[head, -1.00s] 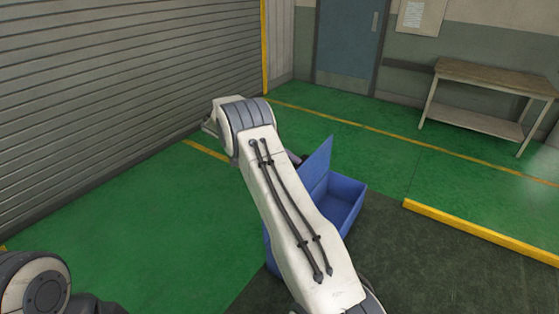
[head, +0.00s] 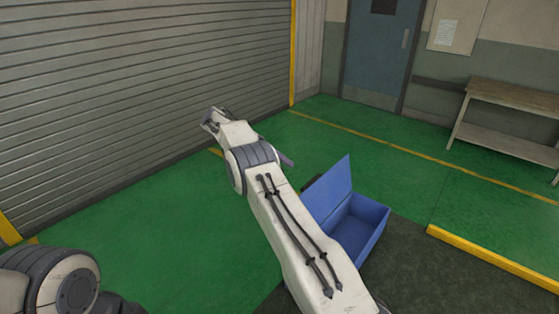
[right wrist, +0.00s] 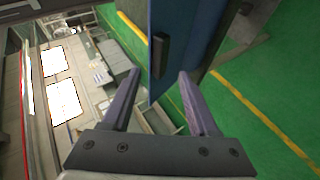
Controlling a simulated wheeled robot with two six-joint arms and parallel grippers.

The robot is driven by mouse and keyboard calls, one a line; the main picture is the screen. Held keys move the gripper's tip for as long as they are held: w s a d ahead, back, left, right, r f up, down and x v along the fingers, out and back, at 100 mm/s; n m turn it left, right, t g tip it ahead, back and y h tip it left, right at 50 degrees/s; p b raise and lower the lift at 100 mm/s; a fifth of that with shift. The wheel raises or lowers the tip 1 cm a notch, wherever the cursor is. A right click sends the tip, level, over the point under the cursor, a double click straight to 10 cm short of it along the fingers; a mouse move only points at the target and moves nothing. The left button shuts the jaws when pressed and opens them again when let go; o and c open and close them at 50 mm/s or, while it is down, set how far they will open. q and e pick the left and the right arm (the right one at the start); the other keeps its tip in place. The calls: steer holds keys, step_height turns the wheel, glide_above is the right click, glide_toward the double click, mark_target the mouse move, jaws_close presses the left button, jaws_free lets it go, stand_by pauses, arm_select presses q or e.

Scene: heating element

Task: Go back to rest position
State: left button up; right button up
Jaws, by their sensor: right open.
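My right arm reaches up from the bottom of the head view, with its wrist bent at the top. Only a small dark part of the right gripper shows there, beside the wrist. In the right wrist view my right gripper (right wrist: 154,75) is open, with nothing between its fingers. A blue panel with a dark handle (right wrist: 161,55) shows beyond the fingertips, apparently the box lid; I cannot tell the gap. My left arm shows only in part at the bottom left of the head view, and its gripper is out of view.
A blue box (head: 368,228) with its lid (head: 330,190) raised stands on the floor right of my right arm. A shutter (head: 130,80) fills the left. A table (head: 510,95) and blue door (head: 378,50) are at the back.

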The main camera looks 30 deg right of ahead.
stand_by(0.5)
steer(key=s+a+r+n+t+y, duration=0.1)
steer(key=s+a+r+n+t, duration=0.2)
steer(key=a, duration=0.5)
steer(key=s+a+r+n+t+y, duration=0.1)
steer(key=s+a+n, duration=0.1)
steer(key=a+n, duration=0.4)
steer(key=s+a+r+n+t+y, duration=0.1)
steer(key=s+a+r+n+t, duration=0.15)
steer(key=a, duration=0.65)
steer(key=s+a+f+n+y, duration=0.1)
steer(key=s+a+n+y, duration=0.1)
steer(key=s, duration=0.6)
steer(key=s+a+f+n+t+y, duration=0.1)
steer(key=s+a+f+n+y, duration=0.1)
steer(key=s, duration=0.7)
steer(key=s+a+f+n+y, duration=0.2)
steer(key=s+a+n, duration=0.2)
steer(key=s, duration=0.5)
steer(key=shift+s+a+t, duration=0.2)
steer(key=shift+a+t, duration=0.15)
steer(key=shift+a, duration=0.15)
